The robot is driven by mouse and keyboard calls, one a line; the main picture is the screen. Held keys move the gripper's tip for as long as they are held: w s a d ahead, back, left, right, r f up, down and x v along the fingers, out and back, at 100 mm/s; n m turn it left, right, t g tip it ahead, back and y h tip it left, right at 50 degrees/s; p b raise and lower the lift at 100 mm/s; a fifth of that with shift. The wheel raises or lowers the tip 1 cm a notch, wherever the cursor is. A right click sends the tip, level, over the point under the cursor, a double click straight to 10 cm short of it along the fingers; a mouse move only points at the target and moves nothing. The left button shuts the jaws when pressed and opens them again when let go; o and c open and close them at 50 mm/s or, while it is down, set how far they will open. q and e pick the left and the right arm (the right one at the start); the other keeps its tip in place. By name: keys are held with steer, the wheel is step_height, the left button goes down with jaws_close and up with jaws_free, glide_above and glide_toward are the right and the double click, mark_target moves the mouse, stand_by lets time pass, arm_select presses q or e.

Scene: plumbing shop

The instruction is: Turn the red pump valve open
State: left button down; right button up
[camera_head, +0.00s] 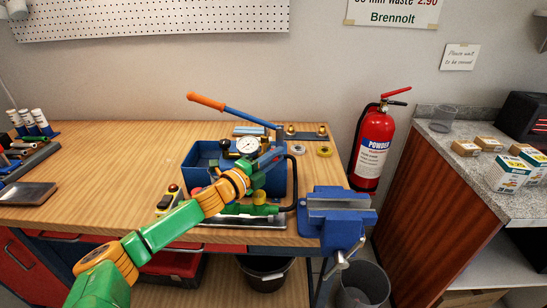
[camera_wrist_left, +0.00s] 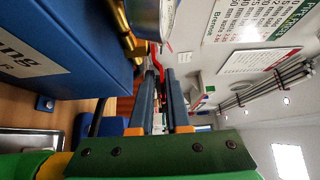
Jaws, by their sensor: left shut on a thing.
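The blue test pump (camera_head: 200,160) stands on the wooden bench, with a round white gauge (camera_head: 247,147) and a long blue lever with an orange grip (camera_head: 206,101). My left gripper (camera_head: 270,158) reaches over the pump's right end, just right of and below the gauge. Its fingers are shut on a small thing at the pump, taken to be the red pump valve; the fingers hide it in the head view. In the left wrist view, the close-set fingers (camera_wrist_left: 157,85) point away past the pump's blue tank (camera_wrist_left: 75,50), with some red beyond the tips. My right gripper is out of view.
A blue vise (camera_head: 340,222) is fixed at the bench's front right. A red extinguisher (camera_head: 374,140) stands beyond the bench. The bench's left middle is mostly clear.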

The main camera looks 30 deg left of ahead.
mark_target(286, 166)
arm_select(q)
steer(key=n+y, duration=0.1)
steer(key=y, duration=0.1)
steer(key=d+n+y, duration=0.1)
steer(key=y, duration=0.1)
steer(key=w+n+y+b, duration=0.1)
steer(key=n+y, duration=0.1)
steer(key=shift+w+d, duration=0.1)
steer(key=shift+d, duration=0.05)
steer(key=n+y, duration=0.1)
steer(key=n+g+y+b, duration=0.1)
steer(key=y, duration=0.1)
steer(key=shift+w+d+f, duration=0.1)
steer(key=shift+w+d, duration=0.1)
steer(key=shift+w, duration=0.15)
steer(key=shift+w+n+g+y+b, duration=0.2)
steer(key=shift+n+g+y+b, duration=0.25)
steer(key=shift+y, duration=0.25)
steer(key=shift+w+n+g+y+b, duration=0.15)
steer(key=shift+n+g+y+b, duration=0.2)
steer(key=shift+n+y, duration=0.3)
steer(key=c, duration=0.9)
jaws_free()
steer(key=shift+d, duration=0.1)
